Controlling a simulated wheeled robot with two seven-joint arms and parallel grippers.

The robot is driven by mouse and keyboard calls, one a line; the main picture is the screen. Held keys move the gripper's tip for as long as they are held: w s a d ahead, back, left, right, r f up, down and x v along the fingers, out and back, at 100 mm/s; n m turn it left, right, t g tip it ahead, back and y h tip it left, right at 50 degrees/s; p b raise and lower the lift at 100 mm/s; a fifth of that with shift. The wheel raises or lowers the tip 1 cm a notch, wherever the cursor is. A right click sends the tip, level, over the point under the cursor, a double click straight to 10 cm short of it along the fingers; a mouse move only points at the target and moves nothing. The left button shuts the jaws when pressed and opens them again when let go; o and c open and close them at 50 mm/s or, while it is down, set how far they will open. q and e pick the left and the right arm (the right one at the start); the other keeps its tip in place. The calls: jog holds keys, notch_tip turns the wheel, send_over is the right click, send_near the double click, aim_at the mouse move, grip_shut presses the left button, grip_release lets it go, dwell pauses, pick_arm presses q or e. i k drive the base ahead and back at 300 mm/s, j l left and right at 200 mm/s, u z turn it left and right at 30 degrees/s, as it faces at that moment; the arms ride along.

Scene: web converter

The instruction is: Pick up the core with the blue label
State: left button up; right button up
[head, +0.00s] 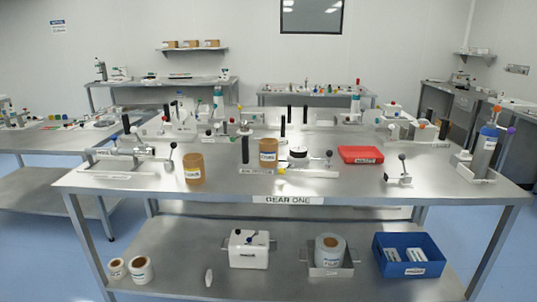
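A brown cardboard core (194,161) stands upright at the front left of the steel table (330,192). It carries a pale label low on its front. A second brown core (268,145) stands further right and slightly back, also upright, with a whitish label that may have blue on it. The print on both labels is too small to read, so I cannot tell for certain which label is blue. Neither of my grippers shows in the head view.
A red tray (361,154), a black-topped part (298,153) and a small lever device (400,176) share the tabletop. The lower shelf holds white rolls (141,270), a white box (249,252) and a blue bin (409,268). The front middle of the tabletop is clear.

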aim_at(267, 147)
jog(key=i+j, duration=0.7)
jog(key=j, duration=0.2)
jog(key=i+j+z, duration=0.1)
jog(key=i+j, duration=0.25)
jog(key=j, duration=0.1)
